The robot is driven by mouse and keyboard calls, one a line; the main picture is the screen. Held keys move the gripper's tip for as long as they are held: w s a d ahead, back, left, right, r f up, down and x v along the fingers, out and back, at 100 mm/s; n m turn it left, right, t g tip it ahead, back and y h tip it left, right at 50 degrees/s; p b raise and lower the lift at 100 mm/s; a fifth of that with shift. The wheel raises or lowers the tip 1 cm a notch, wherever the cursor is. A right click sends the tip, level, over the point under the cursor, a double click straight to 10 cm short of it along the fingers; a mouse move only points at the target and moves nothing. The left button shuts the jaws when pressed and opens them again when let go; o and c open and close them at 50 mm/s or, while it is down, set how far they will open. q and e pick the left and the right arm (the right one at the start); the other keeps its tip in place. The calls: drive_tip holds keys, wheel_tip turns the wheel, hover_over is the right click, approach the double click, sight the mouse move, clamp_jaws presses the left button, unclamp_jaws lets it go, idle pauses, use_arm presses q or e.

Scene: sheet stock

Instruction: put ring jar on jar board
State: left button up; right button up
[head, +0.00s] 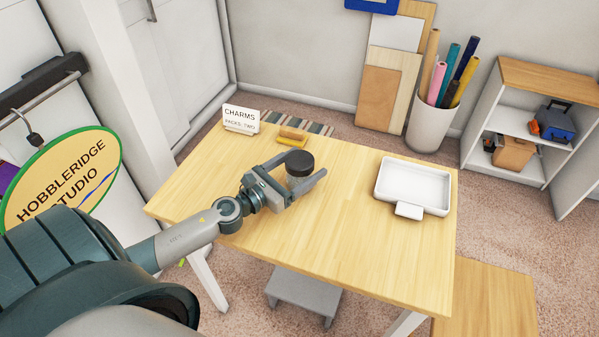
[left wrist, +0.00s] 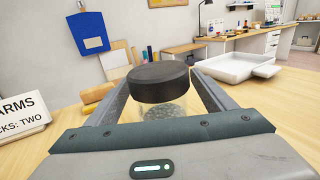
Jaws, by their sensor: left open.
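The ring jar, a clear jar with a black lid (head: 299,163), stands upright on the wooden table (head: 350,240). My left gripper (head: 307,168) is open, with one finger on each side of the jar. In the left wrist view the black lid (left wrist: 158,82) is between the fingers, and the clear body shows below it. I cannot tell whether either finger touches the jar. No thing is plainly the jar board; a small wooden piece (head: 293,134) lies behind the jar. My right gripper is not in view.
A white tray (head: 447,197) with a front tab sits at the table's right. A white "CHARMS" sign (head: 241,119) stands at the back left, near a striped strip (head: 315,127). The table's front middle is clear. A bin of rolls (head: 431,125) stands behind the table.

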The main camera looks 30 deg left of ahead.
sight(310, 156)
use_arm(q)
drive_tip(key=shift+p+x, duration=0.35)
drive_tip(key=shift+x, duration=1.05)
drive_tip(key=c, duration=1.5)
drive_tip(key=shift+r, duration=0.15)
drive_tip(key=shift+r+p, duration=0.3)
drive_tip(key=shift+r, duration=0.45)
drive_tip(key=d+r+p, duration=0.1)
drive_tip(key=d+r, duration=0.8)
drive_tip(key=d, duration=0.2)
drive_tip(key=shift+d+p, duration=0.35)
